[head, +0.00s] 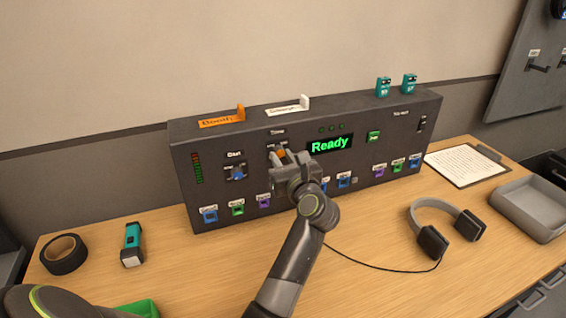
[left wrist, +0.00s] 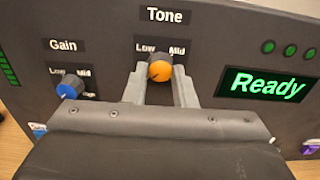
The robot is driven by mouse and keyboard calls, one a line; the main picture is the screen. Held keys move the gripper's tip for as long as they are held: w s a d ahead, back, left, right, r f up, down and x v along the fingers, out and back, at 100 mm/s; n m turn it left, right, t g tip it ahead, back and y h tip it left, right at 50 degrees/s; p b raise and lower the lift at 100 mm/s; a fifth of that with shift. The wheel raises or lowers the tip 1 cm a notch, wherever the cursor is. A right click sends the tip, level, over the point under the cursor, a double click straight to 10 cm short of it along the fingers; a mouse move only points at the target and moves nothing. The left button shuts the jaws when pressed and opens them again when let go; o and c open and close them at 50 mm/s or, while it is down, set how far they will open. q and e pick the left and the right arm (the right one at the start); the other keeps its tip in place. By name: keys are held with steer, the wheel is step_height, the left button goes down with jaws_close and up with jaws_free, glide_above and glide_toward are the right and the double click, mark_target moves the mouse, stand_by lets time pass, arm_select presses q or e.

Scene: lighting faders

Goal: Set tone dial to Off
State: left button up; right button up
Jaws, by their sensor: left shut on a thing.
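The tone dial is an orange knob (left wrist: 160,69) under the "Tone" label on the dark console (head: 400,125). "Low" and "Mid" show above it in the left wrist view; its other markings are hidden behind my gripper. A small mark on the knob seems to point down-left, but I cannot read its setting surely. My left gripper (head: 281,156) is at the console face, its two fingers shut on either side of the tone dial (left wrist: 160,88). My right gripper is not in view.
The blue Gain dial (left wrist: 69,90) is close left of the tone dial. The green "Ready" display (head: 330,145) is to the right. Coloured buttons line the console's lower edge. Headphones (head: 433,241), a clipboard (head: 466,163), tape (head: 64,254) and a teal torch (head: 132,244) lie on the desk.

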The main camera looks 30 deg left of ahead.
arm_select(q)
steer(key=shift+r, duration=0.2)
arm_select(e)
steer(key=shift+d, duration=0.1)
arm_select(q)
steer(key=o, duration=1)
steer(key=shift+f, duration=0.15)
